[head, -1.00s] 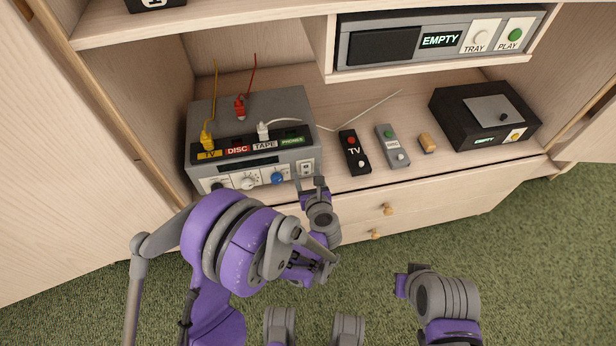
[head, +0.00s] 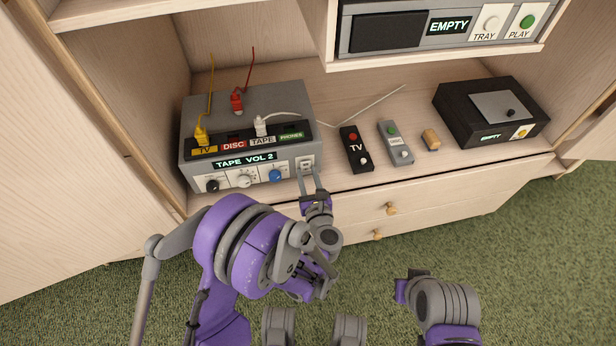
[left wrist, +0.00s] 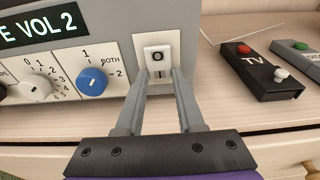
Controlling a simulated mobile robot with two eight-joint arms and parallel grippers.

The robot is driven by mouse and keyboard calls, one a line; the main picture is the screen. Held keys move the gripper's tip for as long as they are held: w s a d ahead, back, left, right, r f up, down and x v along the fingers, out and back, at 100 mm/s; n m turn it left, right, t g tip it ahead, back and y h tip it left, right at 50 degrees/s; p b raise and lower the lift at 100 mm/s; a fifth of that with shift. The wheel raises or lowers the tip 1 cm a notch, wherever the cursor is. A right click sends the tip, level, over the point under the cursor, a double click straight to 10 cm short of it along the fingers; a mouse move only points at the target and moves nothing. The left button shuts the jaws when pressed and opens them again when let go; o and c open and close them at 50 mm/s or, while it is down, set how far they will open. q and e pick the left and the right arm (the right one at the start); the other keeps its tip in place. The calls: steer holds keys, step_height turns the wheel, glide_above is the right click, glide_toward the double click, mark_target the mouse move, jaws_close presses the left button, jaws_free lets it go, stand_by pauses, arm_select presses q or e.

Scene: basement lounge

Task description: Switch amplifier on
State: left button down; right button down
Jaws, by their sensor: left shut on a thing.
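The grey amplifier (head: 249,104) stands on the cabinet shelf at the left. Its display (head: 244,161) is lit and reads TAPE VOL 2. The white rocker power switch (left wrist: 158,58), marked O above and I below, is at the right end of its front. My left gripper (left wrist: 161,78) is at this switch, its two fingers close on either side of the lower part. In the head view the left gripper (head: 310,172) reaches up to the amplifier's front right corner. My right arm shows at the bottom right, and its fingertips cannot be made out.
Yellow, red and white plugs sit on the amplifier's top. Black TV remote (head: 355,149), grey remote (head: 395,143) and a small wooden block (head: 431,139) lie to its right. A black player (head: 490,112) stands further right. Drawers are below the shelf.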

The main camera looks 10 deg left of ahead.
stand_by(0.3)
arm_select(q)
steer(key=c, duration=0.5)
jaws_free()
steer(key=v, duration=1.1)
steer(key=shift+f, duration=0.15)
